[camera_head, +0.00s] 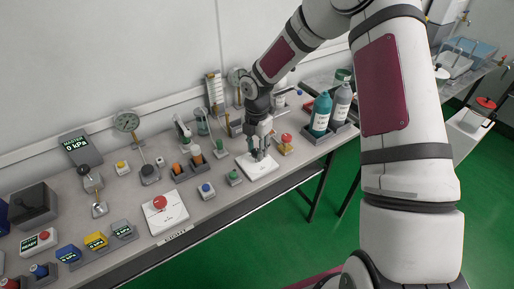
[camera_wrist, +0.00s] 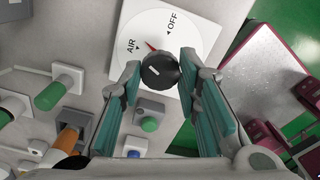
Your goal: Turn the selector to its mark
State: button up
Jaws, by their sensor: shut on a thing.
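The selector is a round black knob (camera_wrist: 162,74) on a white square plate (camera_wrist: 195,22), labelled AIR and OFF with small black triangles. In the wrist view a red pointer (camera_wrist: 151,46) shows at the knob's edge, between the two labels and nearer AIR. A short white line lies on the knob's face. My gripper (camera_wrist: 160,66) has its teal-padded fingers on either side of the knob and is shut on it. In the head view my gripper (camera_head: 259,152) stands over the white plate (camera_head: 259,171), and its fingers hide most of the knob.
A red-topped button box (camera_head: 286,145) stands right of the plate, with teal and grey bottles (camera_head: 321,116) beyond. A green-topped button (camera_head: 234,177) and a blue-topped one (camera_head: 206,190) stand to the left. Another white plate (camera_head: 172,218) bears a red knob. The bench's front edge is close.

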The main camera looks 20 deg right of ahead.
jog(key=n, duration=0.5)
jog(key=shift+o, duration=0.2)
dwell(0.4)
jog(key=o, duration=1.1)
jog(key=shift+o, duration=0.2)
notch_tip(320, 180, up, 12)
jog(key=shift+r, duration=0.1)
